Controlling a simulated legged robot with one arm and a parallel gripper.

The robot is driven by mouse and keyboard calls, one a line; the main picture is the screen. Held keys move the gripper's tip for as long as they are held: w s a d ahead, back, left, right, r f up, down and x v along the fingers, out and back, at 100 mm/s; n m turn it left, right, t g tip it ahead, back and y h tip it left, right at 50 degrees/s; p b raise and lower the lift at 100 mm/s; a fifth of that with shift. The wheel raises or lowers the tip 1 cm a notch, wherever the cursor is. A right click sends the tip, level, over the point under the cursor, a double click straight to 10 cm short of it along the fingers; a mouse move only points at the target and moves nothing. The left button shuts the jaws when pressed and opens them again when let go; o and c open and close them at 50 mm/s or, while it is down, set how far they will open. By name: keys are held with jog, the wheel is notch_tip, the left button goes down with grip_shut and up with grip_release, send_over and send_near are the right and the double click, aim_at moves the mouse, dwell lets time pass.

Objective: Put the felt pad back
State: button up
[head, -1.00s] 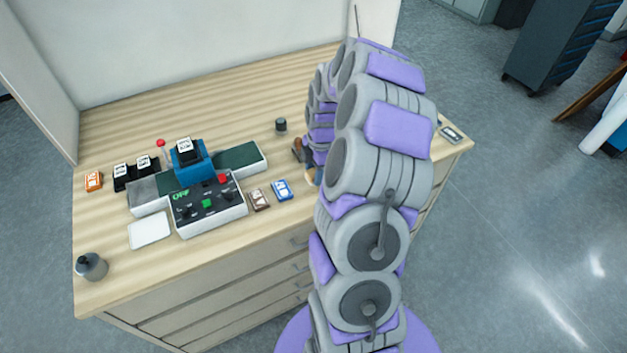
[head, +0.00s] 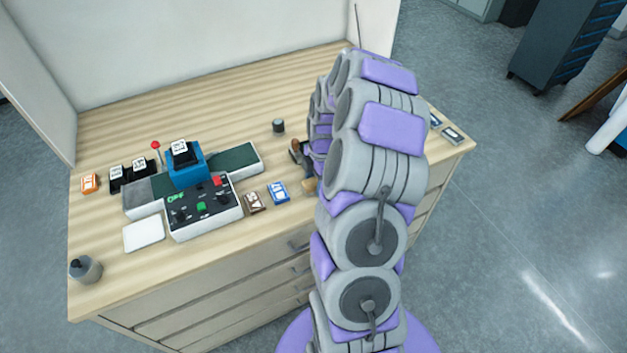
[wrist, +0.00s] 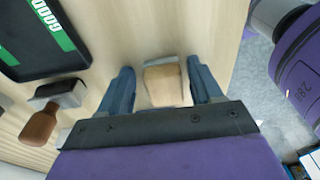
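In the wrist view, a tan block with a pale grey edge (wrist: 163,84), which may be the felt pad, lies on the wood top between my gripper's fingers. My gripper (wrist: 160,66) is open, with a blue-grey finger on each side of the block. A gap shows at the left finger; the right finger is very close, and I cannot tell if it touches. The tan block (head: 309,185) also shows in the head view, partly hidden beside my arm. My arm hides most of the gripper there.
A brown-handled tool (wrist: 42,120) and a black tray with a green label (wrist: 42,42) lie left of the gripper. In the head view, a control box (head: 204,208), blue press (head: 187,170), small cards (head: 278,192) and white pad (head: 143,234) stand on the bench (head: 110,285).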

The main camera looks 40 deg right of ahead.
jog(key=shift+a, duration=0.2)
dwell(0.3)
notch_tip(320, 180, up, 12)
jog(key=d+p, duration=0.2)
jog(key=p, duration=0.1)
jog(key=s+a+r+m, duration=0.1)
jog(key=a+r+m, duration=0.1)
jog(key=a+r, duration=0.5)
jog(key=s+a+r+m, duration=0.1)
jog(key=s+a+m, duration=0.15)
jog(key=a, duration=0.35)
jog(key=s+a+r+m, duration=0.1)
jog(key=s+a, duration=0.3)
jog(key=a, duration=0.3)
jog(key=s+a+m, duration=0.3)
jog(key=s, duration=0.3)
jog(key=s+a+r+m+g+h, duration=0.1)
jog(key=s+a+m, duration=0.2)
jog(key=s, duration=0.3)
jog(key=s+a+m+g, duration=0.1)
jog(key=s+a+m, duration=0.1)
jog(key=s, duration=0.5)
jog(key=shift+a+r+m, duration=0.2)
jog(key=shift+a+m, duration=0.2)
jog(key=shift+m, duration=0.45)
jog(key=shift+c, duration=0.4)
